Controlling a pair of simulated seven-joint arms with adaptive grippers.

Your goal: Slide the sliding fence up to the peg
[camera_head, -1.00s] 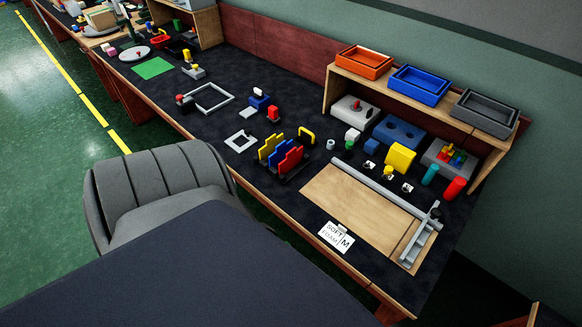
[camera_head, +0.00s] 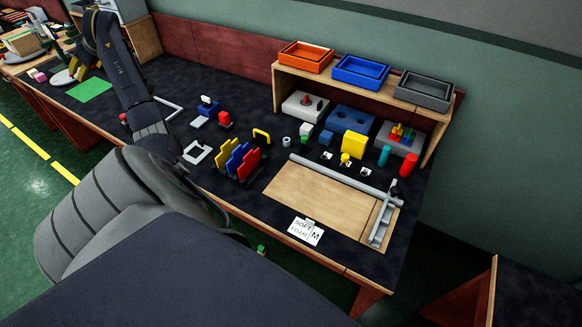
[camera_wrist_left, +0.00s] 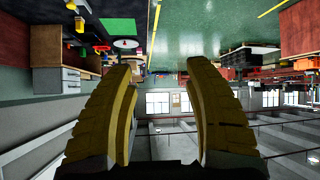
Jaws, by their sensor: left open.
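The wooden board (camera_head: 318,197) lies on the dark bench top at the right. A long grey bar (camera_head: 335,172) runs along its back edge. A shorter grey slotted piece (camera_head: 381,222), which looks like the sliding fence, stands across the board's right end. I cannot make out the peg for certain. My left gripper (camera_head: 72,72) is far from the board, at the bench's upper left, with its yellow fingers pointing away. In the left wrist view the fingers (camera_wrist_left: 160,72) are apart, with nothing between them. My right gripper is out of view.
Left of the board stands a rack of coloured plates (camera_head: 238,160). Behind the board are small parts, a yellow block (camera_head: 355,146) and red (camera_head: 408,163) and teal cylinders. A shelf with orange, blue and grey trays (camera_head: 424,90) stands behind. A label card (camera_head: 305,231) lies in front.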

